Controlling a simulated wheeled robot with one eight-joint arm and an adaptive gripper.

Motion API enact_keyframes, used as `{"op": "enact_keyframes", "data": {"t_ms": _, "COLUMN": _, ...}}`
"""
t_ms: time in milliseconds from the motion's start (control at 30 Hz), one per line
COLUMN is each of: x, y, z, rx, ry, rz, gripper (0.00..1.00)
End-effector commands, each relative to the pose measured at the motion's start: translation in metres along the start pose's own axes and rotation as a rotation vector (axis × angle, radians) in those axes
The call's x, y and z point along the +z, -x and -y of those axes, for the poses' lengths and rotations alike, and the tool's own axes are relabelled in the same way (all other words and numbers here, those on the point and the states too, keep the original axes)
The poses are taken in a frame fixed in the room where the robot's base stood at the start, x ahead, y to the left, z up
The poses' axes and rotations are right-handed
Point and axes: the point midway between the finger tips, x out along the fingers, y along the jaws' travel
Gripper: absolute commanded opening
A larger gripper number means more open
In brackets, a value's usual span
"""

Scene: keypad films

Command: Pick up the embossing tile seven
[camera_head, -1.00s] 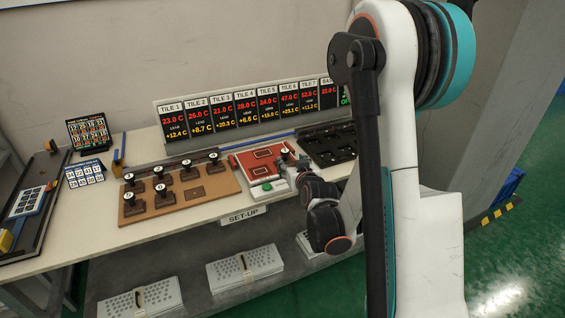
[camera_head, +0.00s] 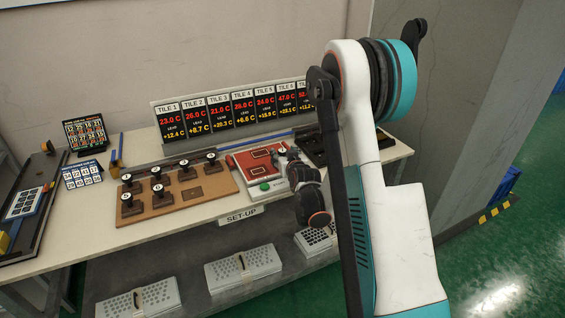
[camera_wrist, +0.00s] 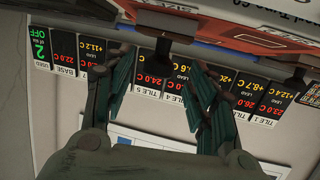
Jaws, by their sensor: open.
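Several dark knobbed tiles with white number tops stand on a brown board (camera_head: 218,183) in the head view; the digits are too small to tell which is seven. One more knobbed tile (camera_head: 282,151) stands on the red plate (camera_head: 243,160) to their right. My gripper is beside that plate, partly hidden by my wrist. In the wrist view my gripper (camera_wrist: 162,58) is open, its two green fingers apart. A dark piece with a narrow stem (camera_wrist: 158,22) shows at or beyond the fingertips. I cannot tell whether they touch it.
A row of temperature displays (camera_head: 217,118) stands along the back; they appear upside down in the wrist view (camera_wrist: 155,82). A dark tray (camera_head: 312,148) lies right of the red plate. A green button (camera_head: 265,187) sits at the plate's front. Perforated boxes (camera_head: 243,268) stand below.

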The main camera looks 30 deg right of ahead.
Motion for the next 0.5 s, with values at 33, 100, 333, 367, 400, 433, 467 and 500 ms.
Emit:
{"op": "enact_keyframes", "data": {"t_ms": 33, "x": 0.003, "y": -0.01, "z": -0.001, "rx": 0.0, "ry": -0.001, "rz": 0.0, "gripper": 0.52}}
{"op": "enact_keyframes", "data": {"t_ms": 100, "x": 0.002, "y": -0.02, "z": -0.002, "rx": 0.0, "ry": -0.001, "rz": 0.0, "gripper": 0.52}}
{"op": "enact_keyframes", "data": {"t_ms": 333, "x": 0.0, "y": -0.036, "z": -0.002, "rx": 0.0, "ry": 0.001, "rz": 0.0, "gripper": 0.52}}
{"op": "enact_keyframes", "data": {"t_ms": 367, "x": -0.001, "y": -0.036, "z": -0.002, "rx": 0.0, "ry": 0.001, "rz": 0.0, "gripper": 0.52}}
{"op": "enact_keyframes", "data": {"t_ms": 400, "x": -0.001, "y": -0.036, "z": -0.002, "rx": 0.0, "ry": 0.0, "rz": 0.0, "gripper": 0.52}}
{"op": "enact_keyframes", "data": {"t_ms": 433, "x": -0.001, "y": -0.036, "z": -0.002, "rx": 0.0, "ry": 0.0, "rz": 0.0, "gripper": 0.52}}
{"op": "enact_keyframes", "data": {"t_ms": 467, "x": -0.001, "y": -0.036, "z": -0.002, "rx": 0.0, "ry": 0.0, "rz": 0.0, "gripper": 0.52}}
{"op": "enact_keyframes", "data": {"t_ms": 500, "x": -0.001, "y": -0.035, "z": -0.002, "rx": 0.0, "ry": 0.0, "rz": 0.0, "gripper": 0.52}}
